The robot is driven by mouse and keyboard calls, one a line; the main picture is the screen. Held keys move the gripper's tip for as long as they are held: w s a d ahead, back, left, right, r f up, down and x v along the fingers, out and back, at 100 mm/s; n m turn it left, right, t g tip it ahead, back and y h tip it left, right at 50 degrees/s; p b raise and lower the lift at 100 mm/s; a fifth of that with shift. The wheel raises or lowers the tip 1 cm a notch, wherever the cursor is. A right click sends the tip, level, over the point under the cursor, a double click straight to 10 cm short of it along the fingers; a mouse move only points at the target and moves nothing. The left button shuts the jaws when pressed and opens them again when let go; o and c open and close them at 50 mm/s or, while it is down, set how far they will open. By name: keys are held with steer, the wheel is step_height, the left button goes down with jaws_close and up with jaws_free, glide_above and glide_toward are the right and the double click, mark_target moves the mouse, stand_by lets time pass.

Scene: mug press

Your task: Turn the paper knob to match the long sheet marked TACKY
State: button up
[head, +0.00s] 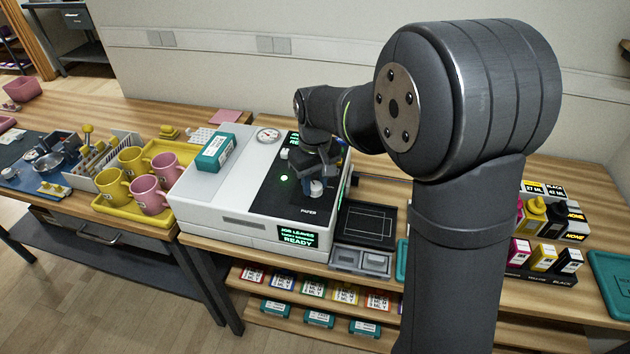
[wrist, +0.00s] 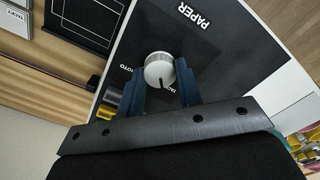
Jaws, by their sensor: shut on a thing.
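The paper knob (wrist: 159,70) is a round silver dial with a dark pointer line, on the black panel (wrist: 240,50) beside the word PAPER. The line points toward my wrist, at a partly covered label that seems to begin TAC. Another label, partly covered, ends in OTO. My gripper (wrist: 160,82) has its blue fingers on both sides of the knob and is shut on it. In the head view my gripper (head: 313,180) reaches down onto the white machine's panel. A pale piece with lettering like TACKY (wrist: 13,28) shows at the wrist view's upper left corner.
The white machine (head: 215,205) has a screen (head: 297,237) reading READY and a teal box (head: 215,152) on top. A black outlined tray (head: 367,222) lies to its right. Yellow and pink mugs (head: 145,193) stand left. Ink bottles (head: 543,257) stand right, beyond my arm.

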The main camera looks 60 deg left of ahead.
mark_target(315, 185)
steer(key=shift+n, duration=1)
steer(key=o, duration=1)
step_height(315, 185, up, 18)
steer(key=shift+f, duration=0.25)
steer(key=shift+f, duration=0.15)
step_height(315, 185, down, 17)
steer(key=shift+f, duration=0.15)
stand_by(0.4)
